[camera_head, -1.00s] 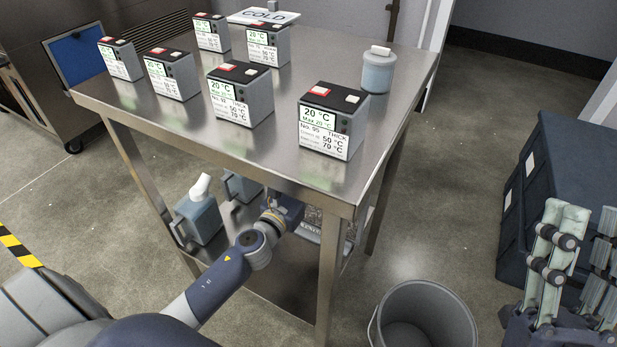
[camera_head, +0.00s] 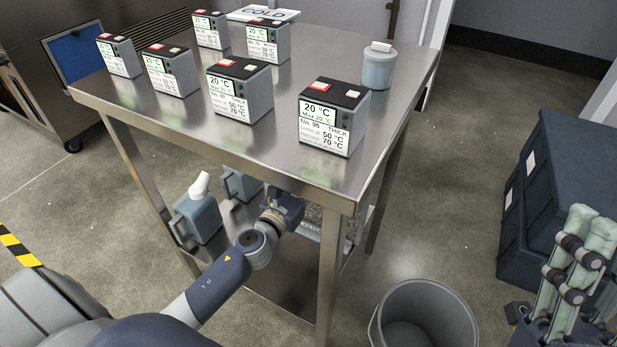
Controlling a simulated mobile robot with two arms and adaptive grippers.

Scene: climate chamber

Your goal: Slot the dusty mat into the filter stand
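My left arm reaches in from the lower left to the space under the metal table. The body of my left gripper (camera_head: 288,208) shows just below the front edge of the tabletop; its fingers are hidden. A grey speckled patch (camera_head: 314,214) with a pale lower edge shows right beside it, partly behind the table leg. I cannot tell whether it is the dusty mat or part of the filter stand, or whether the gripper holds it. My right gripper (camera_head: 580,250) is at the lower right, cut by the frame edge, with pale finger parts pointing up.
The metal table (camera_head: 250,160) carries several battery-like boxes (camera_head: 332,115), a lidded jar (camera_head: 378,68) and a COLD sign (camera_head: 263,15). Jugs (camera_head: 197,215) stand on its lower shelf. A grey bucket (camera_head: 425,315) is on the floor in front. Dark crates (camera_head: 565,185) stand at right.

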